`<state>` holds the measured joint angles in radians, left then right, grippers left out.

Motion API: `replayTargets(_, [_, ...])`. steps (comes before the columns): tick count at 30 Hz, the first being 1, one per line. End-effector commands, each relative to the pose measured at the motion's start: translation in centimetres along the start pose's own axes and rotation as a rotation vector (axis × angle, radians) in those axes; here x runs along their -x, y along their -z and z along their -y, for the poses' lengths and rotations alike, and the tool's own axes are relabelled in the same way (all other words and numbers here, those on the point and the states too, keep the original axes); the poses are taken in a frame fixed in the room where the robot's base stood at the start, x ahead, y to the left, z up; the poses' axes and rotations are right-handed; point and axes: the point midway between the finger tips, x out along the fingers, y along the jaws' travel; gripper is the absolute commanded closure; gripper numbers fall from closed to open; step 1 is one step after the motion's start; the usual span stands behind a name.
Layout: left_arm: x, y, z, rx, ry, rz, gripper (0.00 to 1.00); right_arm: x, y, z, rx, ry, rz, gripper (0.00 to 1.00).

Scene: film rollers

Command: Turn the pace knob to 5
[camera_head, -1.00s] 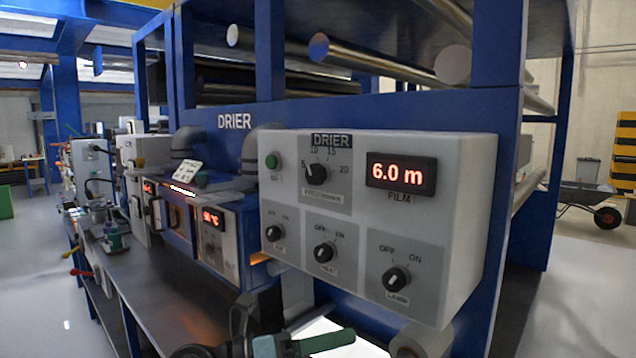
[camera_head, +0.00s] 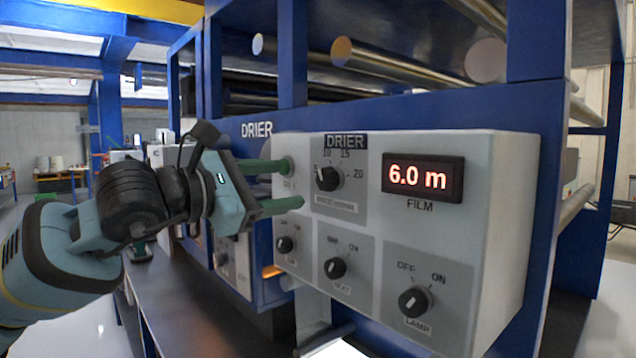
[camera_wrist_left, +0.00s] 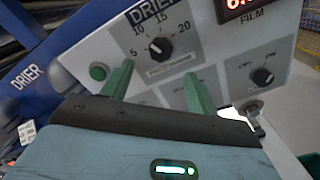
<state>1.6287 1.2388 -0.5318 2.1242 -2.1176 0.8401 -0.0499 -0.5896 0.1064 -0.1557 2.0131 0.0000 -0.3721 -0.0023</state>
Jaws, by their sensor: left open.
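The pace knob (camera_head: 328,178) is a black dial with a white pointer on the drier's grey panel (camera_head: 480,200), with a scale of 5, 10, 15 and 20. In the head view its pointer is turned to the upper left, near the 5 mark. The knob also shows in the left wrist view (camera_wrist_left: 158,49), upright above the fingers. My left gripper (camera_head: 290,185) is open, with two green fingers apart and nothing between them. It is just left of the knob, its fingertips pointing at it. It also shows in the left wrist view (camera_wrist_left: 155,82). My right gripper is not in view.
A red display (camera_head: 422,178) reads 6.0 m to the right of the knob. Below are the fan knob (camera_head: 285,244), heat knob (camera_head: 335,268) and lamp knob (camera_head: 413,301). A green button (camera_wrist_left: 98,72) is left of the pace knob. The dark bench (camera_head: 190,310) runs along the left.

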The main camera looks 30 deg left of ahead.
Motion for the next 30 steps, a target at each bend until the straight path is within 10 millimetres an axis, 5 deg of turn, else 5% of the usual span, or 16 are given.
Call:
replayTargets(18, [-7.1,-0.2,-0.1,0.003,0.000,0.004,0.41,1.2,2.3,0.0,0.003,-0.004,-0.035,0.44])
replayTargets(30, [-7.8,0.0,0.1,0.003,0.002,0.001,0.42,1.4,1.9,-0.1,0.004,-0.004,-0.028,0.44])
